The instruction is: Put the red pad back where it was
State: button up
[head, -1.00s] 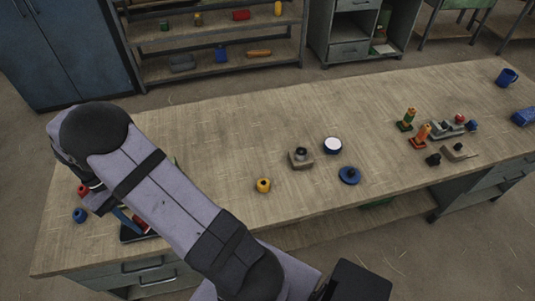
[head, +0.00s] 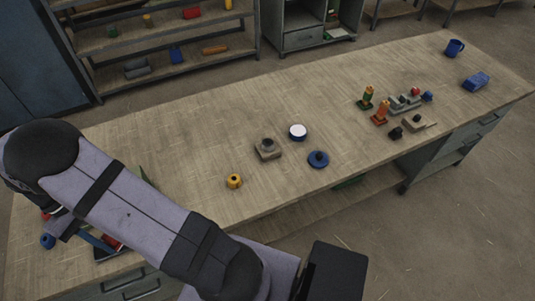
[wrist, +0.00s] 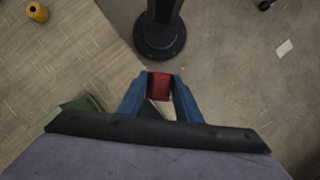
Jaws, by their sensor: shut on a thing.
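The red pad (wrist: 159,86) is held between the two blue fingers of my gripper (wrist: 158,82) in the wrist view. Its lower side and what lies directly under it are hidden there. In the head view my gripper (head: 108,243) is at the lower left, near the table's front edge, largely behind my arm.
A blue ring (head: 47,241) lies left of my gripper. A yellow spool (head: 234,181), a grey block (head: 267,149), a white-topped blue round (head: 298,132) and a blue knobbed disc (head: 318,159) stand mid-table. Several small parts stand at right.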

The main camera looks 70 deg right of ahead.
jog(key=s+d+f+m+t+y+b, duration=0.15)
jog(key=s+d+f+m+b, duration=0.35)
jog(key=d, duration=0.9)
jog(key=s+d+f+m+y+b, duration=0.2)
jog(key=s+d+m+b, duration=0.3)
jog(key=d, duration=1)
jog(key=s+d+n+h+b, duration=0.1)
jog(key=s+d+n, duration=0.4)
jog(key=s, duration=0.5)
jog(key=s+d+n+g+h+b, duration=0.1)
jog(key=s+d+n+h, duration=0.1)
jog(key=s+d+n, duration=0.3)
jog(key=shift+s+d+r+b, duration=0.4)
jog(key=shift+s+d, duration=1.9)
jog(key=shift+s, duration=0.2)
jog(key=shift+f+g+h, duration=0.1)
jog(key=shift+g+h, duration=0.15)
jog(key=shift+f+p, duration=0.95)
jog(key=shift+f, duration=4)
